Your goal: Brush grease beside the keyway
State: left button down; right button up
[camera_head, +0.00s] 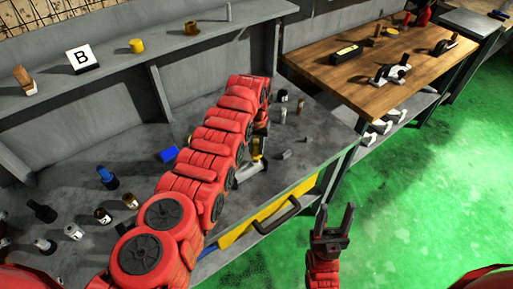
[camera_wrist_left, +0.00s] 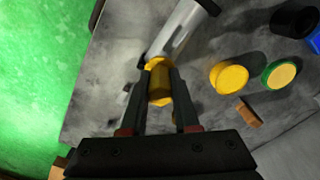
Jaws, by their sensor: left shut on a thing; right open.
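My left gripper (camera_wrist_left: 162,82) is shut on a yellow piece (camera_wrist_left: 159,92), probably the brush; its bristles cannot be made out. In the head view the yellow piece (camera_head: 257,147) shows below my red left arm, which hides most of the gripper. A silver cylindrical shaft (camera_wrist_left: 181,34) lies just beyond the fingertips in the left wrist view; whether the yellow piece touches it I cannot tell. Part of it also shows in the head view (camera_head: 249,171). The keyway and any grease cannot be made out. My right gripper (camera_head: 333,226) is open and empty, in front of the bench.
Two yellow-topped round things, one plain (camera_wrist_left: 229,77) and one green-rimmed (camera_wrist_left: 280,73), stand right of the shaft in the left wrist view. Several small parts stand on the grey bench (camera_head: 300,150). A shelf with a "B" sign (camera_head: 83,58) runs behind. A wooden table (camera_head: 365,60) stands right.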

pick_arm(q)
notch_tip(320, 180, up, 4)
jog(key=p, duration=0.3)
jog(key=shift+w, duration=0.1)
notch_tip(320, 180, up, 2)
jog(key=shift+p, duration=0.55)
